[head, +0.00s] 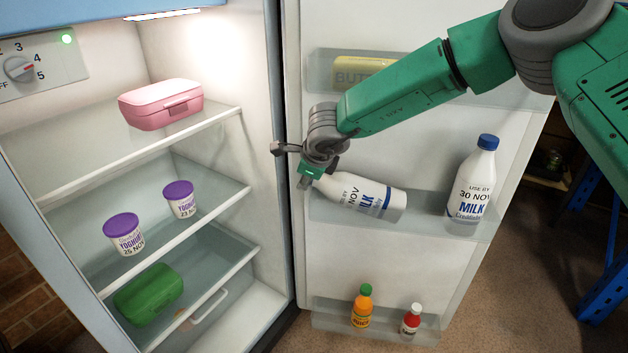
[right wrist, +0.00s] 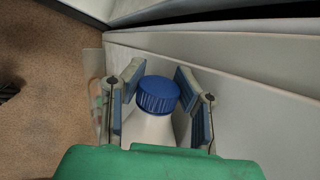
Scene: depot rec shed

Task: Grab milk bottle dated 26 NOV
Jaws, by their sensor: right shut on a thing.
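A white milk bottle (head: 372,197) with a blue-striped label lies tilted at the middle door shelf (head: 430,222). Its label shows "NOV", but the day number is not clearly readable. My right gripper (head: 310,176) is shut on this bottle at its cap end, which it hides in the head view. In the right wrist view the blue cap (right wrist: 157,94) sits between the two fingers. A second milk bottle (head: 472,185), marked "USE BY 30 NOV", stands upright on the same shelf to the right. My left gripper is not in view.
The fridge is open. Its shelves hold a pink box (head: 160,104), two yoghurt pots (head: 124,234) and a green box (head: 150,293). The door has a butter tub (head: 358,72) above, and an orange bottle (head: 362,308) and red bottle (head: 411,320) below.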

